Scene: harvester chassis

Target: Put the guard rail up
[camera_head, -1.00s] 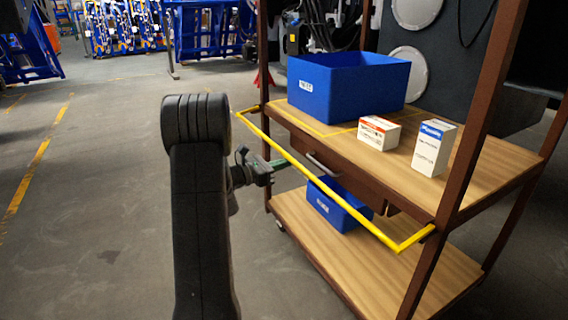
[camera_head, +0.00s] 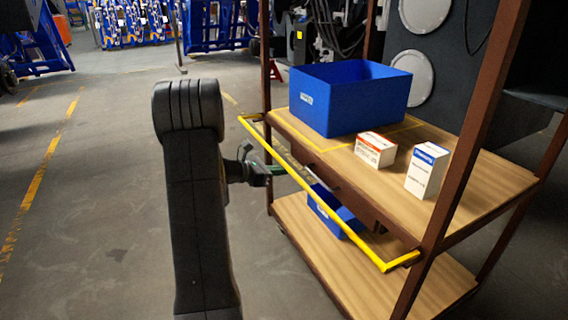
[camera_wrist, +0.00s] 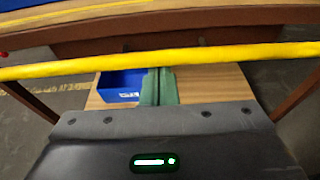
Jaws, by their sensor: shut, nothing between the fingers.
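The guard rail (camera_head: 318,196) is a yellow bar with short bent ends, joined to the brown posts of a cart. It sticks out from the cart's front, roughly level with the upper shelf's edge. My gripper (camera_head: 280,170) is at the rail's outer side in the head view, toward its far half, partly hidden by my arm. In the wrist view, the green fingers (camera_wrist: 158,86) are shut together and empty. The rail (camera_wrist: 200,59) crosses the picture just beyond the visible finger ends. Whether the fingers touch it from below I cannot tell.
The upper shelf (camera_head: 480,180) holds a large blue bin (camera_head: 345,105), a red-and-white box (camera_head: 376,150) and a blue-and-white box (camera_head: 427,170). A smaller blue bin (camera_head: 335,212) sits on the lower shelf (camera_head: 430,283). The floor left of my arm is clear.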

